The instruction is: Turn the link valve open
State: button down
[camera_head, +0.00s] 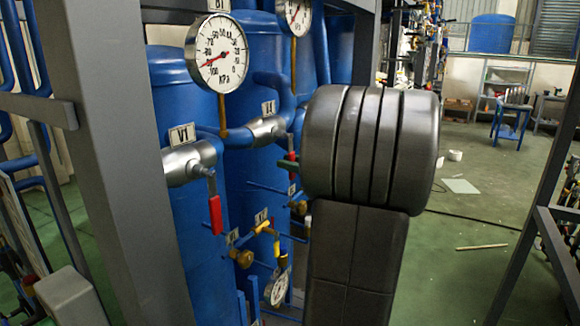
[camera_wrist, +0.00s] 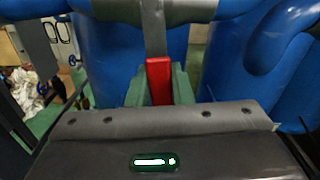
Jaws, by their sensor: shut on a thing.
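The valve with a silver body (camera_head: 268,129) sits on a blue pipe right of the V1 valve. I take it to be the link valve; its tag is too small to read surely. Its red-gripped handle (camera_wrist: 159,78) hangs from a grey lever (camera_wrist: 153,28) in the wrist view. My gripper (camera_wrist: 160,92) has its green fingers on both sides of the red grip and is shut on it. In the head view my gripper (camera_head: 289,164) shows only as a bit of green and red; my dark arm hides the rest.
The V1 valve (camera_head: 185,163) with its own red handle (camera_head: 215,215) is close on the left. A pressure gauge (camera_head: 217,53) stands above it. Blue tanks (camera_head: 177,90) are behind. A grey frame post (camera_head: 105,150) rises at left. Open green floor (camera_head: 465,225) lies to the right.

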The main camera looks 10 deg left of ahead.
jog(key=w+d+r+n+b, duration=0.2)
jog(key=w+r+n+b, duration=0.3)
jog(key=n, duration=1)
jog(key=shift+w+d+r+n+b, duration=0.15)
jog(key=shift+w+r+n+b, duration=0.35)
jog(key=shift+b, duration=0.9)
jog(key=shift+s+r, duration=0.15)
jog(key=c, duration=1.3)
grip_release()
jog(key=b+v, duration=0.1)
jog(key=v, duration=1.3)
